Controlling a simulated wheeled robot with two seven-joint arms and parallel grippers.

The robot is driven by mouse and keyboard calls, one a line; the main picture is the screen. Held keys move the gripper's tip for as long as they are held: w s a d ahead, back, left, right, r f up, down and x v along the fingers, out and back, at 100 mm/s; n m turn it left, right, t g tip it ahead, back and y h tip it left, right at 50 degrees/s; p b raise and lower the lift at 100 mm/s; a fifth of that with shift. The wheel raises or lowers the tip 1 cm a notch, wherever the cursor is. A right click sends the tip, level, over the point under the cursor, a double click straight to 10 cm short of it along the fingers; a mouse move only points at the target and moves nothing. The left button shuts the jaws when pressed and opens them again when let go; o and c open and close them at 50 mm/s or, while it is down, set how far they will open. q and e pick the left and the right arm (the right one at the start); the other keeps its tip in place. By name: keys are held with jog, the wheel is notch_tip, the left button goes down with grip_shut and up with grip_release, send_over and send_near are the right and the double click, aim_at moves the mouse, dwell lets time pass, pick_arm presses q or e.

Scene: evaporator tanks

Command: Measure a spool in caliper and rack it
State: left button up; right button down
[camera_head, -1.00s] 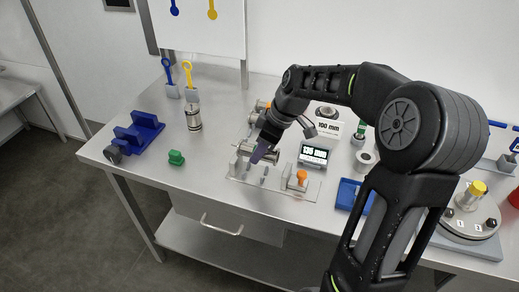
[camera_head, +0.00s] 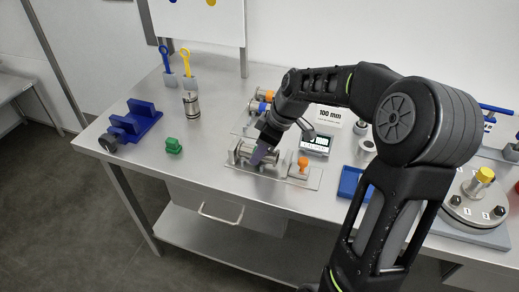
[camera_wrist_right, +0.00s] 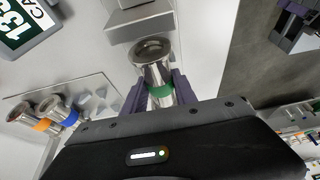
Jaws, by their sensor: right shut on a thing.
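My right gripper (camera_head: 263,153) is shut on a metal spool (camera_wrist_right: 152,65) with a green band, seen between its purple fingers in the right wrist view. In the head view, the gripper is low over the caliper fixture (camera_head: 304,182), which has an orange knob (camera_head: 303,162). Whether the spool touches the caliper's jaws I cannot tell. The caliper display (camera_head: 315,144) stands behind the fixture; it also shows in the right wrist view (camera_wrist_right: 25,25), cut off by the edge. My left gripper is not in view.
Spools with a blue band (camera_wrist_right: 57,108) and an orange band (camera_wrist_right: 22,115) lie beside the held one. A blue tray (camera_head: 350,182) is right of the caliper.

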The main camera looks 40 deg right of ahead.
jog(key=shift+f+b, duration=0.4)
jog(key=shift+f, duration=0.25)
jog(key=c, duration=0.9)
grip_release()
jog(key=shift+r, duration=0.1)
jog(key=v, duration=0.7)
jog(key=shift+s+d+r+b, duration=0.1)
jog(key=shift+s+r+b, duration=0.1)
jog(key=shift+r+b, duration=0.15)
